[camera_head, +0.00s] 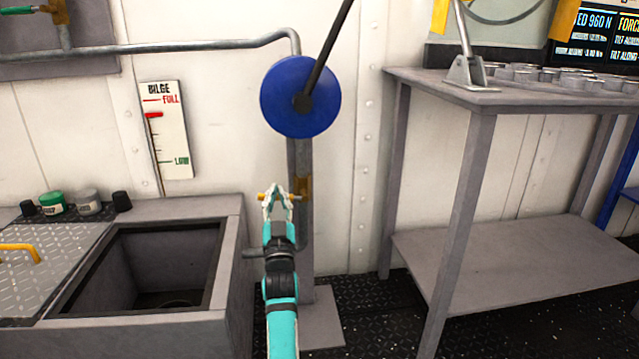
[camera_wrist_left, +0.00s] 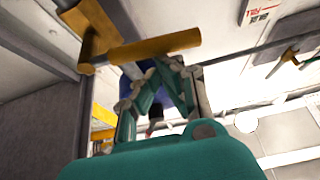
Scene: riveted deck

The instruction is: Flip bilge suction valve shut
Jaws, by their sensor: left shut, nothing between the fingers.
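A brass-coloured valve (camera_head: 304,189) sits on the vertical pipe below a blue disc (camera_head: 300,92). Its yellow lever (camera_head: 263,196) sticks out sideways to the left, roughly level. In the left wrist view the lever (camera_wrist_left: 165,47) is a thick yellow bar crossing just beyond my fingertips, with the valve body (camera_wrist_left: 88,27) at upper left. My left gripper (camera_head: 275,188) is shut and empty, at the lever and hiding part of its middle. It also shows in the left wrist view (camera_wrist_left: 163,65). I cannot tell whether the fingers touch the lever. My right gripper is not in view.
An open bilge well (camera_head: 228,300) stands at left, with small jars (camera_head: 52,203) behind it. A bilge gauge (camera_head: 166,130) hangs on the wall. A grey table (camera_head: 440,88) stands at right. A dark rod (camera_head: 330,45) rises from the blue disc. A green-handled valve (camera_head: 18,10) is at upper left.

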